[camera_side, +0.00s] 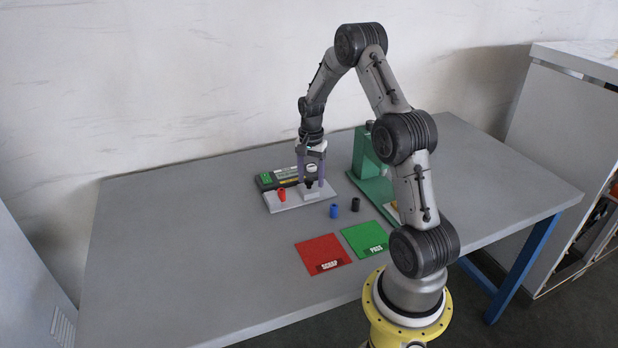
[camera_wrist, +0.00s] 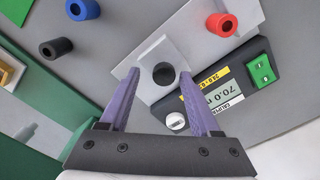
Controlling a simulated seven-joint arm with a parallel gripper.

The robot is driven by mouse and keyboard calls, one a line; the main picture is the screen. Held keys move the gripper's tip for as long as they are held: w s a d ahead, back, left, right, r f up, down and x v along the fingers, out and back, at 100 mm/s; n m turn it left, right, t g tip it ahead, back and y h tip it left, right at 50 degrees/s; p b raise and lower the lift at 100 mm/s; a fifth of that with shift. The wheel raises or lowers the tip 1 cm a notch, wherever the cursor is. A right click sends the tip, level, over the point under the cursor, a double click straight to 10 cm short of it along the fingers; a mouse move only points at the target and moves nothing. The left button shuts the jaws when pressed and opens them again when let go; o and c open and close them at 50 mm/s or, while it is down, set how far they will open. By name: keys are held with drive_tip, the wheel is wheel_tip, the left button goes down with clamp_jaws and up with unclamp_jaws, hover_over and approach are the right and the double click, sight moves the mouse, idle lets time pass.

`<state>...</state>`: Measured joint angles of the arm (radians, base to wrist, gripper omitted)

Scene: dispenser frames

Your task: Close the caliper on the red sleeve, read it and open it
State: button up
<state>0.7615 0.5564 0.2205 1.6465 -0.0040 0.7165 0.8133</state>
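The red sleeve (camera_side: 282,195) stands upright on the pale grey caliper plate (camera_side: 272,207); it also shows in the wrist view (camera_wrist: 221,25), apart from the grey sliding block (camera_wrist: 150,52). That block carries a round black knob (camera_wrist: 163,73). The caliper's dark readout box (camera_wrist: 240,88) lies along the plate, its upside-down display reading about 70.0, with a green switch (camera_wrist: 262,68) and a white knob (camera_wrist: 176,121). My gripper (camera_side: 309,185) is open above the block, its purple fingers on either side of the black knob (camera_side: 308,184). Contact with it cannot be told.
A blue sleeve (camera_side: 333,211) and a black sleeve (camera_side: 355,204) stand on the table right of the plate. A green stand (camera_side: 362,155) rises behind them. A red SCRAP mat (camera_side: 318,250) and green PASS mat (camera_side: 362,236) lie in front. The table's left side is clear.

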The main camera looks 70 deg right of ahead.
sight(310, 179)
wheel_tip(310, 179, up, 14)
idle(0.8)
drive_tip(key=shift+f, duration=0.1)
